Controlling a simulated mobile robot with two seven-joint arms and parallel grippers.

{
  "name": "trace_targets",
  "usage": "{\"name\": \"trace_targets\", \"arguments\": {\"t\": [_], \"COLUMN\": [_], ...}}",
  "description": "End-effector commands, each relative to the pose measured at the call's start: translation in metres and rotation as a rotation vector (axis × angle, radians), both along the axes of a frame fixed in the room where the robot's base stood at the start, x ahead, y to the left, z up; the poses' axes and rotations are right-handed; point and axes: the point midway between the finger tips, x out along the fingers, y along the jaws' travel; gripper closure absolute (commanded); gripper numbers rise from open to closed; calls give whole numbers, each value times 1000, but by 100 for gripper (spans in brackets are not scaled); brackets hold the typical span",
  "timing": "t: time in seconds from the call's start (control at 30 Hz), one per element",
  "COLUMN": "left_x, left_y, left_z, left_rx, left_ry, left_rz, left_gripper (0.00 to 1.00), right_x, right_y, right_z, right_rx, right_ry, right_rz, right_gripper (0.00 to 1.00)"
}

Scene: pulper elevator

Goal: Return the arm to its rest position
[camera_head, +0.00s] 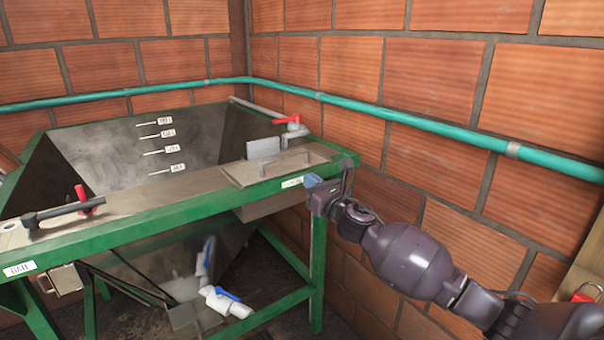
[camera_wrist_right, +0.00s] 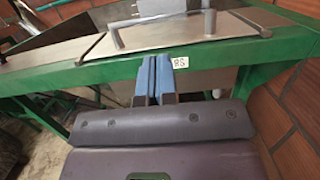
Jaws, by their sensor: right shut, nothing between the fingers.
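My right arm (camera_head: 415,262) reaches in from the lower right in the head view. Its gripper (camera_head: 314,184) is beside the green frame's front right corner, just below the rim. In the right wrist view the two blue fingers (camera_wrist_right: 154,80) are together with nothing between them. They point at the green rail (camera_wrist_right: 100,72), just left of a small white label (camera_wrist_right: 181,63). I cannot tell whether they touch the rail. My left gripper is not in view.
A green-framed metal hopper (camera_head: 110,205) fills the left. Its lid (camera_head: 275,165) has a handle, and a red-handled valve (camera_head: 288,120) stands behind. A teal pipe (camera_head: 400,118) runs along the brick wall (camera_head: 450,220) close to my arm. White pipe fittings (camera_head: 225,302) lie below.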

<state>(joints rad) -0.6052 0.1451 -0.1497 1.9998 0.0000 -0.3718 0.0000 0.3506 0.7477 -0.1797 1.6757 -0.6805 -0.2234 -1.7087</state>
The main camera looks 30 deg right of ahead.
Motion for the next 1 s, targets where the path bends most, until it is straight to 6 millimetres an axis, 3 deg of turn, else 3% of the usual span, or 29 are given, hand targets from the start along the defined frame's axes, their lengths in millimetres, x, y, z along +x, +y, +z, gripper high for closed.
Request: {"name": "trace_targets", "arguments": {"t": [0.3, 0.73, 0.87, 1.0], "left_x": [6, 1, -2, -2], "left_y": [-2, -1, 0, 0], "left_z": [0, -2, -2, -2], "left_rx": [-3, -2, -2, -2], "left_ry": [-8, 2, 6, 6], "left_rz": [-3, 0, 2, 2], "left_gripper": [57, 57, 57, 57], "right_x": [-39, -47, -46, -47], "right_y": [-3, -4, -5, -4], "right_z": [-8, -9, -9, -9], "right_rx": [0, 30, 172, 474], "right_ry": [0, 2, 16, 51], "right_rz": [1, 7, 28, 80], "right_gripper": [100, 100, 100, 100]}}
